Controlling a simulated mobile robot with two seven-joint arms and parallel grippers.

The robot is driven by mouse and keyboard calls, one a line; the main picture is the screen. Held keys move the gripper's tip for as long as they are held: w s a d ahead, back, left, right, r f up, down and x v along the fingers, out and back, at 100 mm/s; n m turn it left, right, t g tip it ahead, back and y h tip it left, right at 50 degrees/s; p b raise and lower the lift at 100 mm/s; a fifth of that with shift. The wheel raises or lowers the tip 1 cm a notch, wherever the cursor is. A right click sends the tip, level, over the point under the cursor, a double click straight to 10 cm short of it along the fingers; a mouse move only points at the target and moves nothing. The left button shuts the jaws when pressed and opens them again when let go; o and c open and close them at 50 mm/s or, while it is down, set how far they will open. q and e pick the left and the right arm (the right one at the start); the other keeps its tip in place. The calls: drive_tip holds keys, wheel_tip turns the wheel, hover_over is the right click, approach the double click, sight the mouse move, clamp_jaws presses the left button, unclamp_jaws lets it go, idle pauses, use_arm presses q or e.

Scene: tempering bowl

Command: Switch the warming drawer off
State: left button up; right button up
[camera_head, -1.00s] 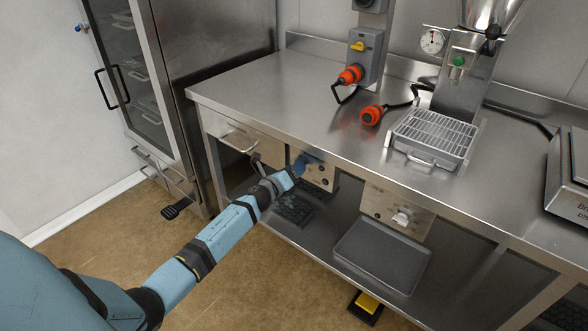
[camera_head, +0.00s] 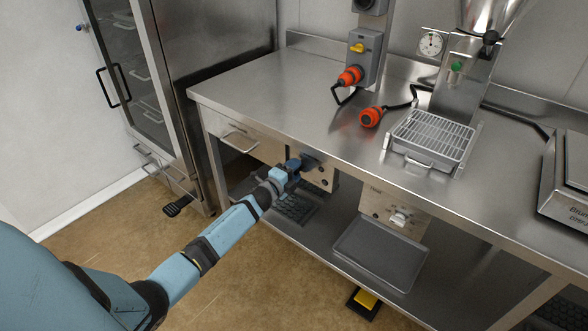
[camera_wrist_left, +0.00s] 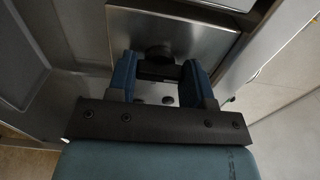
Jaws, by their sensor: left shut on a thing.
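A metal control panel (camera_head: 322,178) is set under the front edge of the steel table. My left gripper (camera_head: 306,163) is at the left part of this panel, with its arm reaching in from the lower left. In the left wrist view, a dark round knob (camera_wrist_left: 159,52) stands out from the panel (camera_wrist_left: 185,38). My left gripper (camera_wrist_left: 160,72) has its two blue fingers on either side of the knob and is shut on it. The knob's pointer and its setting cannot be read. My right gripper is not in view.
A drawer front with a handle (camera_head: 240,140) lies left of the panel. A second panel with a pale knob (camera_head: 399,216) hangs to the right, above a dark tray (camera_head: 381,254). The steel table's edge (camera_head: 400,188) overhangs the panels. Open floor (camera_head: 270,290) lies in front.

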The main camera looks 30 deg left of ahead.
use_arm(q)
drive_tip(key=shift+n, duration=0.7)
drive_tip(key=o, duration=0.9)
drive_tip(key=s, duration=0.4)
drive_tip(key=s+p, duration=0.1)
drive_tip(key=s, duration=0.4)
drive_tip(key=s+a, duration=0.1)
drive_tip(key=s, duration=0.4)
drive_tip(key=shift+w, duration=0.1)
